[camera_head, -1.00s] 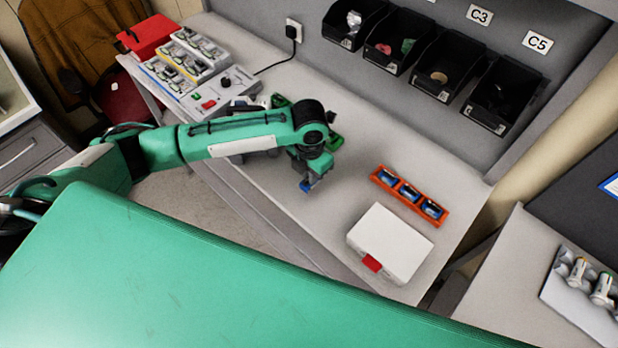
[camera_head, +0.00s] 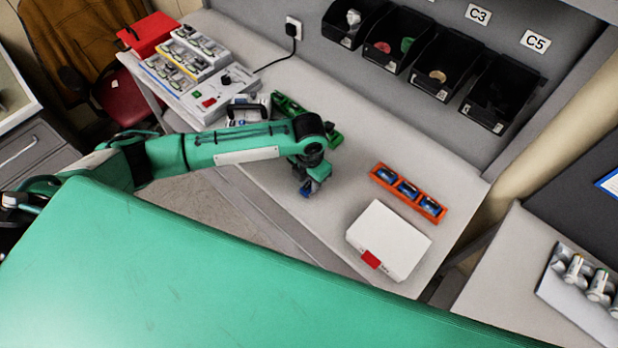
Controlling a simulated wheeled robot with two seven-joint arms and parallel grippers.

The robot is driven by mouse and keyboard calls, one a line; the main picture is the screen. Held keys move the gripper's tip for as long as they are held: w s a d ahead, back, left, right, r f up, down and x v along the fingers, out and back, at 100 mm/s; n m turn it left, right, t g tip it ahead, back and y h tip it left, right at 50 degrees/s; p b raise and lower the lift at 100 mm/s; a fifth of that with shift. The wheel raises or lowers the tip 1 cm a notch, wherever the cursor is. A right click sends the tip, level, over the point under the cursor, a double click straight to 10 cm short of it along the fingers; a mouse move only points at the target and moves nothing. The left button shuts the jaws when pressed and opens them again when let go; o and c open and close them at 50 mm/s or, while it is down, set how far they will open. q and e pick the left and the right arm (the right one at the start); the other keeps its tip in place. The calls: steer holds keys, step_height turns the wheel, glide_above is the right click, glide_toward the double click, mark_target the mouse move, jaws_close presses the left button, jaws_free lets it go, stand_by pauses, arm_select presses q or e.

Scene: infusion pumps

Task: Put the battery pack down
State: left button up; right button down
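My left gripper (camera_head: 308,186) hangs pointing down over the front part of the grey bench, left of the white box. A small dark blue piece, which looks like the battery pack (camera_head: 306,192), shows at its fingertips; the fingers seem shut on it. Whether it touches the bench I cannot tell. An orange tray (camera_head: 375,180) to the right holds three blue packs in a row. My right gripper is not in view.
A white box (camera_head: 392,238) with a red tab lies at the bench's right front. A grey device (camera_head: 218,90) and chargers (camera_head: 170,72) stand at the left. Green-and-grey pumps are partly behind my arm. Black bins (camera_head: 440,65) line the back. The bench's middle is clear.

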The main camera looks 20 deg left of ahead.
mark_target(309, 183)
arm_select(q)
steer(key=shift+r, duration=0.45)
step_height(309, 183, up, 12)
steer(key=b, duration=0.4)
steer(key=shift+f, duration=0.25)
